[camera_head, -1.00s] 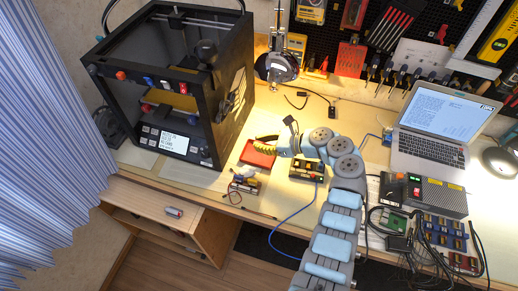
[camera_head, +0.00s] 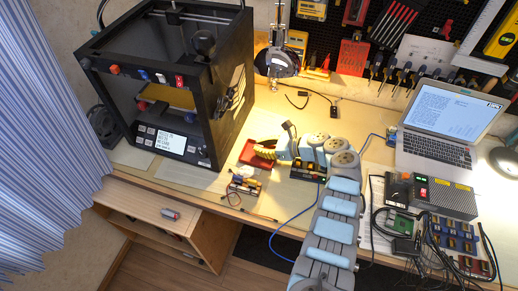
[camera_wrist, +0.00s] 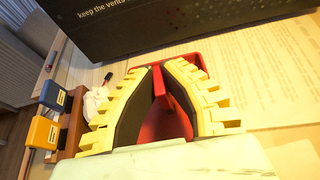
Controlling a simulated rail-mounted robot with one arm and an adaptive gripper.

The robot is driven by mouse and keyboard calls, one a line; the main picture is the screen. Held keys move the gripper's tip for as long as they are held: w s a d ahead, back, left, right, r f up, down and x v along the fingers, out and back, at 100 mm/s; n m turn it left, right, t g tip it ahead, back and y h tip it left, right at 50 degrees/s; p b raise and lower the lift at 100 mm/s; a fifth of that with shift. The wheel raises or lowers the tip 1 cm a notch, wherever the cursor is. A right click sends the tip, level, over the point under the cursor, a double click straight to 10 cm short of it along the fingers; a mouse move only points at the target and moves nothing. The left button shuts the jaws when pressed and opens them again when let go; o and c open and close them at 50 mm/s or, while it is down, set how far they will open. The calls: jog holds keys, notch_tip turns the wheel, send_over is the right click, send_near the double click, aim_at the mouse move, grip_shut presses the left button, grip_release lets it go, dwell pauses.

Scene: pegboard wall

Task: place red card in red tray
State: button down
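The red tray (camera_head: 252,158) lies on the bench right of the black printer. In the wrist view its red floor and far rim (camera_wrist: 165,125) show between and beyond my fingers. The red card (camera_wrist: 159,84) stands on edge between the fingertips, over the tray. My gripper (camera_wrist: 161,68) has yellow ribbed fingers with black pads, closed together at the tips on the card. In the head view my gripper (camera_head: 265,149) is at the tray and partly covers it; the card cannot be made out there. Whether the card's lower edge touches the tray floor is unclear.
The black printer (camera_head: 165,90) stands close beyond the tray. A brown holder with a blue piece (camera_wrist: 55,97) and a yellow piece (camera_wrist: 42,132) is left of the fingers in the wrist view. Printed paper (camera_wrist: 265,75) lies to the right. A laptop (camera_head: 440,125) is farther right.

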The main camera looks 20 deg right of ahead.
dwell(0.3)
jog(key=c, duration=1.2)
grip_release()
jog(key=shift+f, duration=0.1)
jog(key=shift+c, duration=0.2)
jog(key=shift+d+r, duration=0.1)
jog(key=shift+r, duration=0.15)
jog(key=p+v, duration=0.3)
jog(key=v, duration=0.8)
jog(key=shift+s+d, duration=0.2)
jog(key=shift+s, duration=0.1)
jog(key=shift+r, duration=0.2)
